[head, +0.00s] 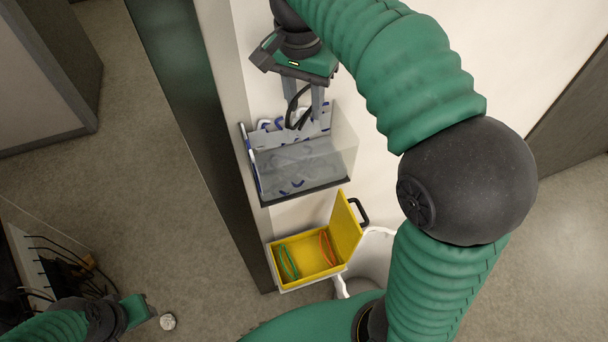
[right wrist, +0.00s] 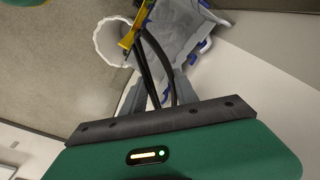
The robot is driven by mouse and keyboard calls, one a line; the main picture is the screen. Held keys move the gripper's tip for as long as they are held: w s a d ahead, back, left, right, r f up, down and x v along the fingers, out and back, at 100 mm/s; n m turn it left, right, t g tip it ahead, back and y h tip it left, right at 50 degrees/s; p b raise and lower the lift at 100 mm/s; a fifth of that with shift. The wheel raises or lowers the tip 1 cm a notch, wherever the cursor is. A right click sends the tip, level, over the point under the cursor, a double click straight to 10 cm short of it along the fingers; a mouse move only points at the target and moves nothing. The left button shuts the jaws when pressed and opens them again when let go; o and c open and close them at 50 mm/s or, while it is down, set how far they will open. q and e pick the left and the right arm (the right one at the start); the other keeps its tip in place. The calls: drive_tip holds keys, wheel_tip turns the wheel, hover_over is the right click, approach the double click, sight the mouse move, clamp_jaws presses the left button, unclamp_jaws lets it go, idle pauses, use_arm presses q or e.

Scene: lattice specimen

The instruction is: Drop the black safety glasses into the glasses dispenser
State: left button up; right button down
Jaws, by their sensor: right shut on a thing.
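My right gripper (head: 303,106) points down at the top of the clear glasses dispenser (head: 322,166) on the wall. It is shut on the black safety glasses (head: 291,112), whose dark curved arms hang between the fingers. In the right wrist view the black glasses (right wrist: 149,62) stretch out from the gripper (right wrist: 157,95) toward the dispenser (right wrist: 185,35). In the head view they overlap the dispenser's upper back part; I cannot tell whether they touch it. Several blue-and-white glasses lie inside. My left gripper (head: 138,309) is at the lower left, its fingers unclear.
An open yellow box (head: 283,245) with green and orange glasses sits below the dispenser. A white bin (head: 372,258) stands beside it. A small round pale object (head: 168,322) is near my left gripper.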

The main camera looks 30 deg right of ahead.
drive_tip(key=shift+w, duration=0.35)
drive_tip(key=c, duration=1.2)
unclamp_jaws()
drive_tip(key=shift+s, duration=0.1)
drive_tip(key=o, duration=0.3)
drive_tip(key=shift+s+r, duration=0.15)
drive_tip(key=shift+s, duration=0.3)
use_arm(q)
drive_tip(key=shift+s+r, duration=0.1)
use_arm(e)
drive_tip(key=shift+o, duration=0.2)
drive_tip(key=shift+d, duration=0.1)
drive_tip(key=shift+w, duration=0.15)
